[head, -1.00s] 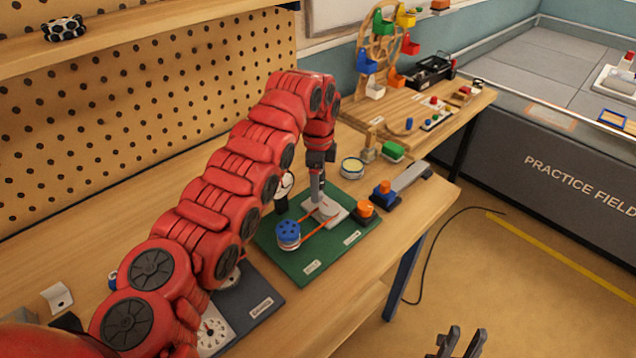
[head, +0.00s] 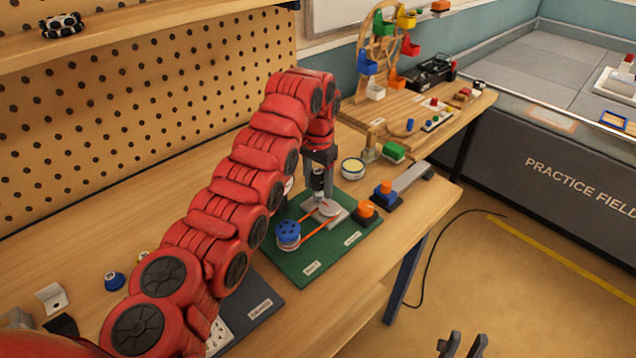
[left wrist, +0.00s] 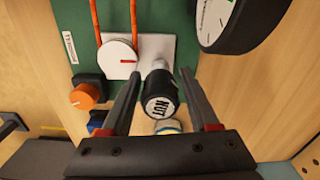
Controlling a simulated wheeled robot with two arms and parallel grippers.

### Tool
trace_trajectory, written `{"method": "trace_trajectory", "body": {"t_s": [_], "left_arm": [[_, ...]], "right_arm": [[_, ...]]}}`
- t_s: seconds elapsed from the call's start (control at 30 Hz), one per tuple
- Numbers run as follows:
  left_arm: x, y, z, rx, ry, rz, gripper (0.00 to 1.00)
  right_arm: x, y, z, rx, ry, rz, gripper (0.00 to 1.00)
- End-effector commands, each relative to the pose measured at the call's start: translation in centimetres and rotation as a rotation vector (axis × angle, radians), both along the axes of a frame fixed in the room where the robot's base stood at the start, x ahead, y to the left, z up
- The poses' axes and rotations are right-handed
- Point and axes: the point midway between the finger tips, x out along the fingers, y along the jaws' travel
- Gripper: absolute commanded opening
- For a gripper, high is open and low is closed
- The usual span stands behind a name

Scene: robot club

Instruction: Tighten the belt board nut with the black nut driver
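The black nut driver (left wrist: 160,88), marked NUT on its end, stands between the spread fingers of my left gripper (left wrist: 161,76) in the left wrist view, with a gap showing on each side. In the head view my left gripper (head: 322,188) points down over the green belt board (head: 316,262), with the dark driver (head: 318,180) between its fingers. The driver's lower end is at the pale plate (left wrist: 152,46) beside the white pulley (left wrist: 117,58). The nut is hidden under it. My right gripper (head: 464,345) is open and empty at the bottom.
An orange belt (head: 318,228) joins the white pulley to a blue pulley (head: 288,233). An orange knob (head: 366,209) sits at the board's right edge. A round black gauge (left wrist: 232,22) is close by in the left wrist view. A yellow-topped tin (head: 352,167) stands behind.

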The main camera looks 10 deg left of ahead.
Motion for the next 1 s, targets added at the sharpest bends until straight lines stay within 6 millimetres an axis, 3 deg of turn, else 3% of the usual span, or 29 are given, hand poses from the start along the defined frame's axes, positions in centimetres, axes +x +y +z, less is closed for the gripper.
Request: {"method": "trace_trajectory", "body": {"t_s": [0.03, 0.3, 0.33, 0.53, 0.83, 0.87, 1.0], "left_arm": [[0.0, 0.0, 0.0, 0.0, 0.0, 0.0, 0.5], [0.01, 0.0, 0.01, 0.0, 0.0, -0.001, 0.01], [0.01, 0.0, 0.01, 0.0, 0.0, -0.002, 0.0], [0.08, 0.06, 0.02, 0.002, -0.004, -0.14, 0.0], [-0.01, 0.04, 0.08, 0.0, 0.0, -0.727, 0.0], [0.01, -0.02, -0.01, -0.001, -0.001, -0.739, 0.4], [0.01, -0.03, -0.06, -0.001, -0.001, -0.73, 0.15]], "right_arm": [[0.0, 0.0, 0.0, 0.0, 0.0, 0.0, 0.32], [0.0, 0.0, 0.0, 0.0, 0.0, 0.0, 0.32], [0.0, 0.0, 0.0, 0.0, 0.0, 0.0, 0.32], [0.0, 0.0, -0.36, 0.0, 0.0, 0.0, 0.32], [0.0, 0.0, 0.05, 0.0, 0.0, 0.0, 0.32], [0.0, 0.0, -0.05, 0.0, 0.0, 0.0, 0.32], [-0.01, 0.0, -0.09, 0.0, 0.0, 0.0, 0.32]]}}
